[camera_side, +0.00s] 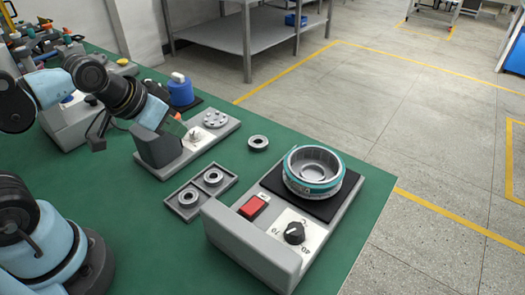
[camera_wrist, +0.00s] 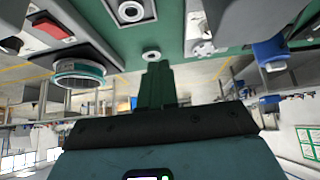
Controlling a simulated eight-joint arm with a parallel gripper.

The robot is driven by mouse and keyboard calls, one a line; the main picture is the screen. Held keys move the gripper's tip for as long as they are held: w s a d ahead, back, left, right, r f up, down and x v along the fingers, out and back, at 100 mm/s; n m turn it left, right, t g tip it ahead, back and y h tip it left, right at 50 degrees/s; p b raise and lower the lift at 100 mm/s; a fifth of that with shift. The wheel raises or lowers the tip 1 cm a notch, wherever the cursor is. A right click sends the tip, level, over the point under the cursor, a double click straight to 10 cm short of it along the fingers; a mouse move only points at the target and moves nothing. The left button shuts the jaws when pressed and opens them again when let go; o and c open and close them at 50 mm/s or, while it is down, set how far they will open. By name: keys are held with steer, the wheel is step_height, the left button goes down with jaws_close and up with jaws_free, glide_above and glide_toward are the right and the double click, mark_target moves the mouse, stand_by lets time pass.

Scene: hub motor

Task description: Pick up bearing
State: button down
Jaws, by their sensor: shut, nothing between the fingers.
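Two more bearings (camera_side: 188,198) (camera_side: 213,177) sit in the two compartments of a small grey tray (camera_side: 178,213). My gripper (camera_side: 190,133) is shut and empty, in front of or above the grey fixture, left of the loose bearing and apart from it. In the wrist view the closed fingers (camera_wrist: 159,66) point towards the loose bearing (camera_wrist: 145,55), and one tray bearing (camera_wrist: 131,17) shows at the top edge.
A station with a red switch (camera_side: 253,207) and black knob (camera_side: 294,233) carries a round teal-banded housing (camera_side: 312,188) on a black pad. A grey fixture (camera_side: 222,134) with a dark upright block stands near my gripper. A blue object (camera_side: 181,92) stands behind it.

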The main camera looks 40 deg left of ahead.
steer(key=c, duration=1.8)
jaws_free()
steer(key=shift+c, duration=0.2)
steer(key=o, duration=0.9)
steer(key=shift+o, duration=0.2)
steer(key=shift+w+d+f+n+g+h, duration=0.6)
steer(key=shift+f+n, duration=1.55)
steer(key=shift+n, duration=2.35)
steer(key=shift+w+d+f+n+g+h, duration=0.6)
steer(key=shift+f+n, duration=1.6)
steer(key=shift+n, duration=2.3)
steer(key=shift+w+d+f+n+g+h, duration=0.6)
steer(key=shift+f+n, duration=1.55)
steer(key=shift+n, duration=2.35)
